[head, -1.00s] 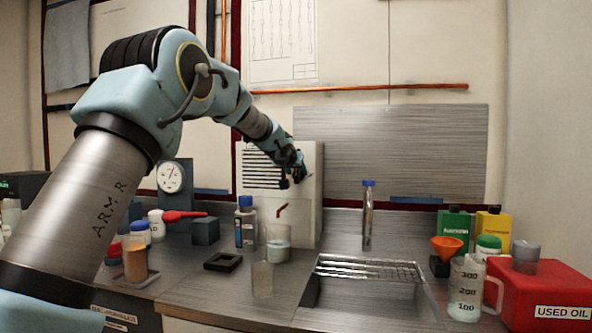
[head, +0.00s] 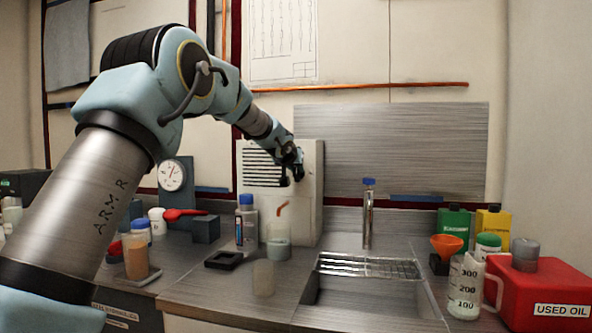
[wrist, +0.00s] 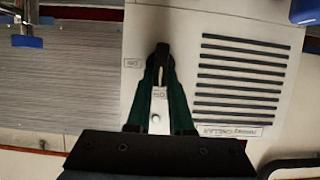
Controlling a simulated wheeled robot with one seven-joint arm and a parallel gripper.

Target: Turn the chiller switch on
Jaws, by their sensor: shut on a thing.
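The chiller is a pale upright box (head: 310,205) with dark vent slats, standing at the back of the counter. In the wrist view its front panel (wrist: 215,30) carries a label reading CHILLER, seen upside down. Two small labels sit near my fingers, one to their left and one between them; their words are hard to read. My gripper (wrist: 162,52) is at the panel, with its fingertips together on the switch. The fingers hide the switch lever, so its position cannot be told. In the head view my gripper (head: 297,172) is at the panel's upper right.
Below the chiller stand a blue-capped bottle (head: 246,225), a beaker (head: 278,245) and a dark square tray (head: 223,260). A tall blue-capped tube (head: 368,215) stands behind the sink rack (head: 368,266). A red used-oil can (head: 545,290) is at right.

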